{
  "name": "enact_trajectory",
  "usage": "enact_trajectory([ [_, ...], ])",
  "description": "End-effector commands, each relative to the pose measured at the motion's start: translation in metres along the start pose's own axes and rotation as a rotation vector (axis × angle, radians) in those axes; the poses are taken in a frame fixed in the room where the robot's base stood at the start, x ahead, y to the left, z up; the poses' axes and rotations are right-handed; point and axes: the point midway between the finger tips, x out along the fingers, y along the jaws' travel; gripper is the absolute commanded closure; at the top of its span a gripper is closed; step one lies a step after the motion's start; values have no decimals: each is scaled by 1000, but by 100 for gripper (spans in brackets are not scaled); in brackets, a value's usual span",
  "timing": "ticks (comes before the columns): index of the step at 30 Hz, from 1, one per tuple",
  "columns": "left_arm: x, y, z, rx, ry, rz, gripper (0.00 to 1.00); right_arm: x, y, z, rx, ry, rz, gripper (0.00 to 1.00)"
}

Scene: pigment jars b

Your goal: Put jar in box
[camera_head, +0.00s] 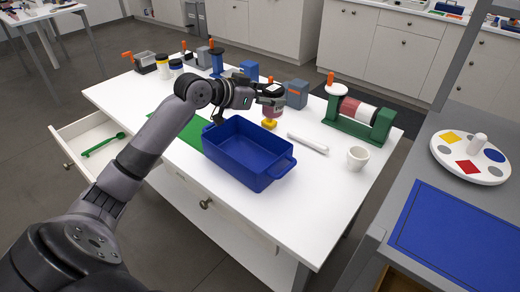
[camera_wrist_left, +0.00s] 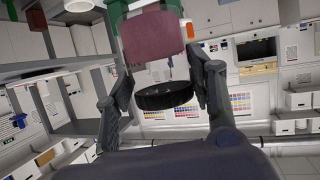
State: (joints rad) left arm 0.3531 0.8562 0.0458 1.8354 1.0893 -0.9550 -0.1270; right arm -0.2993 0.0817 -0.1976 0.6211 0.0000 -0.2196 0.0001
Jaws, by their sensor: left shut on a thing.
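Two other jars, one with a yellow lid (camera_head: 162,66) and one dark-lidded (camera_head: 176,68), stand at the far left. My right gripper is out of view.
A small yellow item (camera_head: 269,124) shows just under the jar. A green mat (camera_head: 180,133) lies left of the box. A drawer (camera_head: 90,150) is open.

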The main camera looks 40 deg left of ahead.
Motion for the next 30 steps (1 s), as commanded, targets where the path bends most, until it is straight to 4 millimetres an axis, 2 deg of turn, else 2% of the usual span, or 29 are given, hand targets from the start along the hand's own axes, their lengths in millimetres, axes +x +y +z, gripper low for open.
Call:
enact_trajectory([
  [1, 7, 0, 17, -6, -5, 2, 80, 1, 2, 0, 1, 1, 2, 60],
  [6, 24, 0, 59, -5, -2, -1, 80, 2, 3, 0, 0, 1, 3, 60],
  [12, 40, 0, 98, -2, 0, -2, 80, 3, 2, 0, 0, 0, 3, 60],
  [19, 48, 0, 117, -2, 1, -1, 80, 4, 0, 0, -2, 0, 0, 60],
  [24, 59, 0, 142, -2, -1, -2, 80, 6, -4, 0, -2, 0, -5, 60],
  [30, 62, 0, 150, 1, 2, -2, 80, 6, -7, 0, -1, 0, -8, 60],
])
